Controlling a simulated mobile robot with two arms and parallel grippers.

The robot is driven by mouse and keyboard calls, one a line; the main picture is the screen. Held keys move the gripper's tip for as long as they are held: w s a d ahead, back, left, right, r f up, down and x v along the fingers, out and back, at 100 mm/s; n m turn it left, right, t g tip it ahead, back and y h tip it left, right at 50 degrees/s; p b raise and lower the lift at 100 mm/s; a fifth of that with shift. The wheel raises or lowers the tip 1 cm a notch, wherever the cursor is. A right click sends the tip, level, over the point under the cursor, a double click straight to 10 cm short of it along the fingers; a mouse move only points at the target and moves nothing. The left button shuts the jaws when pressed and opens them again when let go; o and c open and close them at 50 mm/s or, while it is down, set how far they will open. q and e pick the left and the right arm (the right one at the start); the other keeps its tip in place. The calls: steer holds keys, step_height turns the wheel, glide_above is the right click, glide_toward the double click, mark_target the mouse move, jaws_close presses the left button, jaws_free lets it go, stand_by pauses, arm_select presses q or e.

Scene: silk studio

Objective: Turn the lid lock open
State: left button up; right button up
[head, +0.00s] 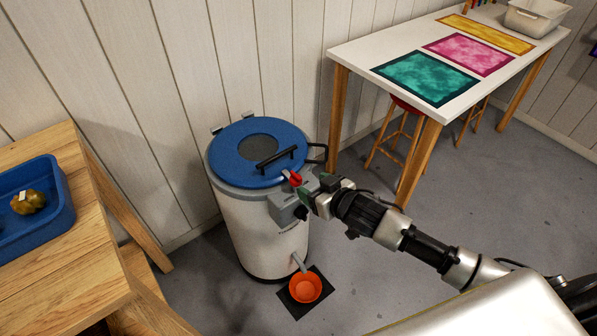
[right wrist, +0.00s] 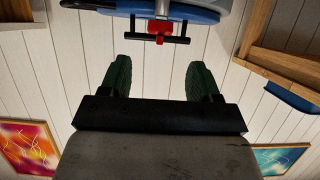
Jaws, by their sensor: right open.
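The white drum (head: 250,222) stands on the floor with a blue lid (head: 232,158) that looks closed, carrying a black bar handle (head: 275,159). A small red lid lock (head: 294,178) is at the lid's front right edge. It also shows in the right wrist view (right wrist: 160,27), beside a black bar, ahead of the fingers and apart from them. My right gripper (head: 308,186) is close to the lock at the drum's rim. In the right wrist view, its green-padded fingers (right wrist: 157,72) are spread with nothing between them. My left gripper is not in view.
A grey box (head: 290,207) is on the drum's side, near my right gripper. A wooden table with a blue tub (head: 62,208) is at left; a white table (head: 470,88) with coloured cloths is at right.

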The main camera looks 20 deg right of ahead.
mark_target(300, 179)
steer(key=x, duration=0.8)
steer(key=shift+w+a+f+b, duration=0.1)
steer(key=shift+w+f+b, duration=0.1)
steer(key=shift+b, duration=0.2)
steer(key=c, duration=0.9)
